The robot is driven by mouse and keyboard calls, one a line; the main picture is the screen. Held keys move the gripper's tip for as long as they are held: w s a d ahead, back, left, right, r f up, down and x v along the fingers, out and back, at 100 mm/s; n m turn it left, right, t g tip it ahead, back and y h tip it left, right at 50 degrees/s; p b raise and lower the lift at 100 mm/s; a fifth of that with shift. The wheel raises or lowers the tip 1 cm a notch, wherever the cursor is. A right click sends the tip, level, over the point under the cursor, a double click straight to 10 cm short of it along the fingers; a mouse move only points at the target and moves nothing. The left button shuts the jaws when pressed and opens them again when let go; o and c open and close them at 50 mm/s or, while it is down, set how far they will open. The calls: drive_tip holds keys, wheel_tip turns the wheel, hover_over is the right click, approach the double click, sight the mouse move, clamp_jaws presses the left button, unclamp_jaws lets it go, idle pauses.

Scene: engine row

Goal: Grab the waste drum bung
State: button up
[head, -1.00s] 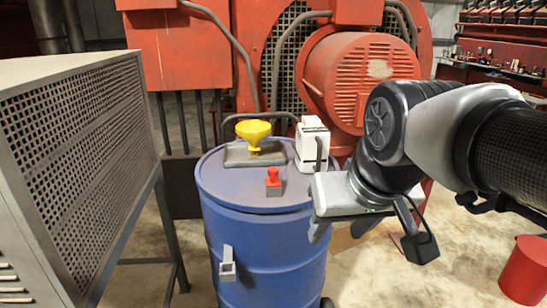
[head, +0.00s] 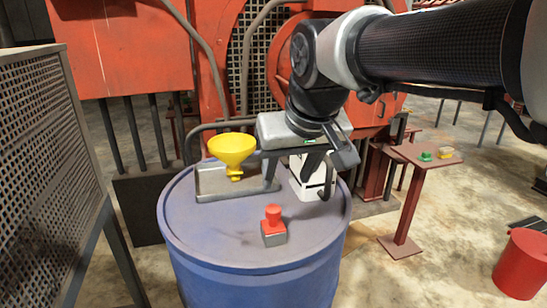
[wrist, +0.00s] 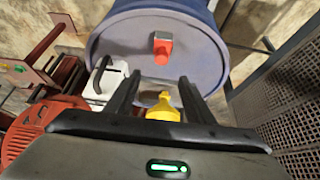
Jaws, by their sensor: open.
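My gripper (head: 298,188) is open and empty above the back of the drum, behind the bung in the head view. In the wrist view the two fingers of my gripper (wrist: 157,83) point toward the lid, with the bung apart from them and the yellow funnel (wrist: 162,108) between them in the picture.
The yellow funnel (head: 232,150) stands on a grey tray (head: 215,186) at the lid's back left. A white can (head: 318,175) stands at the back right, partly behind my gripper. A perforated cabinet (head: 45,170) is at left. The lid around the bung is clear.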

approach(274, 208)
drive_tip(key=x, duration=0.5)
drive_tip(key=shift+s+d+f, duration=0.1)
drive_tip(key=shift+d, duration=0.1)
drive_tip(key=shift+a+x, duration=0.2)
drive_tip(key=shift+x, duration=2.95)
